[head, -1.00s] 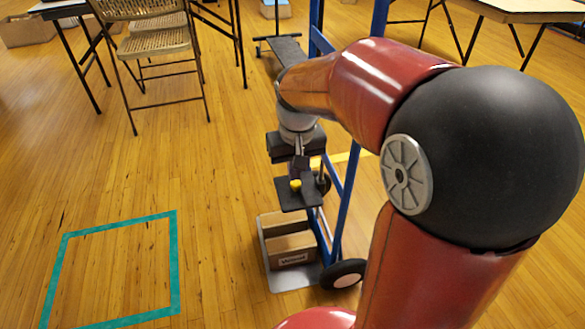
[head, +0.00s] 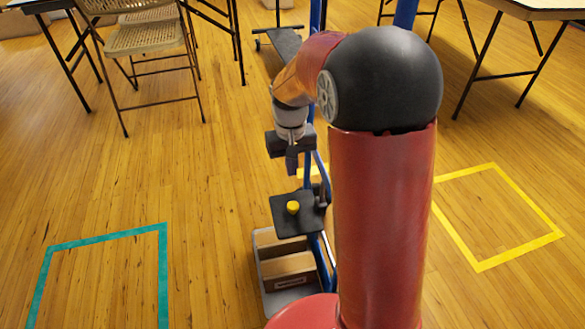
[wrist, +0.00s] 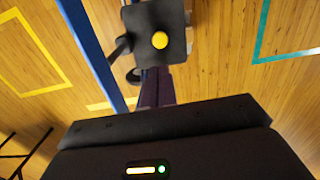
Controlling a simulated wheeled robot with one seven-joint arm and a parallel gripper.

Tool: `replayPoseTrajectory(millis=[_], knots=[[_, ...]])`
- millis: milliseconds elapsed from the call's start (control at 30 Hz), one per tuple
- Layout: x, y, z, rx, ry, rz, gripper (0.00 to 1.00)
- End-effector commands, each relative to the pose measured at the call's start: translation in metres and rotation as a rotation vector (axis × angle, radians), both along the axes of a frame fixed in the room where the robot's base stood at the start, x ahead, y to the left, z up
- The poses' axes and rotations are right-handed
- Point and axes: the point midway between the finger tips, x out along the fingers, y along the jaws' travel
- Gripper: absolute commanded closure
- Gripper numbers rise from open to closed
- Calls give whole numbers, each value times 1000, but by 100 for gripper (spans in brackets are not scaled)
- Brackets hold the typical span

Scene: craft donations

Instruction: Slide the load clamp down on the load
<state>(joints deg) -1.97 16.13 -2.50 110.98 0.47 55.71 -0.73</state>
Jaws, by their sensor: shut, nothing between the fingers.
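The load clamp is a black plate (head: 285,222) with a yellow knob (head: 292,208) on top, beside a blue upright frame. It also shows in the wrist view (wrist: 145,20), where its yellow knob (wrist: 160,40) is beyond my fingertips. The load is brown cardboard boxes (head: 288,268) stacked on the grey toe plate (head: 290,300) below. The clamp appears above the boxes; the exact gap is hard to tell. My gripper (head: 291,168) is shut and empty, pointing down, apart from the knob and a little above and behind it in the head view. Its fingers (wrist: 157,82) are together in the wrist view.
A folding chair (head: 152,42) and tables stand at the back. A teal taped outline (head: 108,239) lies on the floor at left, a yellow one (head: 520,210) at right. The blue rail (wrist: 90,50) runs close beside my fingers. Floor left of the truck is clear.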

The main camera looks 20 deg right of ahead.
Motion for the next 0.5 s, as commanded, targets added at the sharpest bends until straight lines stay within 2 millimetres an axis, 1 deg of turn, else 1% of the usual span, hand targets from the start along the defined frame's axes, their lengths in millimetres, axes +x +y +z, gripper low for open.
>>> replayPoseTrajectory(millis=[33,300,400,500], knots=[[-1,0,-13,0,5,0,100],[-4,0,-71,0,5,-1,100],[-5,-1,-89,0,4,-1,100],[-6,-1,-103,0,3,-1,100]])
